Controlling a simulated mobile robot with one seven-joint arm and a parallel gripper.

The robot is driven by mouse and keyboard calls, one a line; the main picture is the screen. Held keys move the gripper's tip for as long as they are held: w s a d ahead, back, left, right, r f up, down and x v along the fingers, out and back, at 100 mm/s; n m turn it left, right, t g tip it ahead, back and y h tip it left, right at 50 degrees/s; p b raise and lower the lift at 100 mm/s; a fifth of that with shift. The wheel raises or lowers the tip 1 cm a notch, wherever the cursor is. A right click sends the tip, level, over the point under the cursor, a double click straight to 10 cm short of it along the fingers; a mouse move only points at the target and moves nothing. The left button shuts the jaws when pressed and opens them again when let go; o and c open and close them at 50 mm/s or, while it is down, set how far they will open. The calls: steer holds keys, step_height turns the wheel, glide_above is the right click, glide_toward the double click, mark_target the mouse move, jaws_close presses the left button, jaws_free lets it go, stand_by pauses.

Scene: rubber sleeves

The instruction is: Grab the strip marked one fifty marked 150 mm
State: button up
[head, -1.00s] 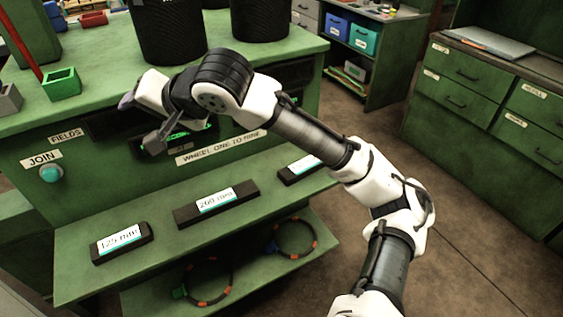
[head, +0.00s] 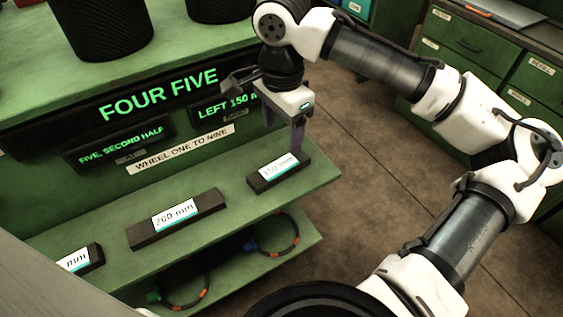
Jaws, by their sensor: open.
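The dark strip labelled 150 mm (head: 279,172) lies at the right end of the green shelf (head: 216,220). Its label is white with a teal edge and is partly faint. My gripper (head: 297,150) points down just above and behind the right end of this strip. Its jaws are open and nothing is held. One finger partly overlaps another in this view, and I cannot tell whether a fingertip touches the strip.
The 260 mm strip (head: 177,218) lies left of it, and a strip with a half-cut label (head: 80,261) lies further left. Displays (head: 158,94) read "FOUR FIVE" and "LEFT 150". Rings (head: 279,236) lie on the lower shelf. Black cylinders (head: 103,28) stand on top.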

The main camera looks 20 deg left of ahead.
mark_target(281, 171)
steer(key=f, duration=0.5)
steer(key=f+p, duration=0.1)
steer(key=f, duration=0.4)
steer(key=shift+a+f+p, duration=0.2)
steer(key=shift+f+p, duration=0.1)
steer(key=shift+f, duration=0.1)
steer(key=c, duration=1.1)
steer(key=shift+r, duration=0.15)
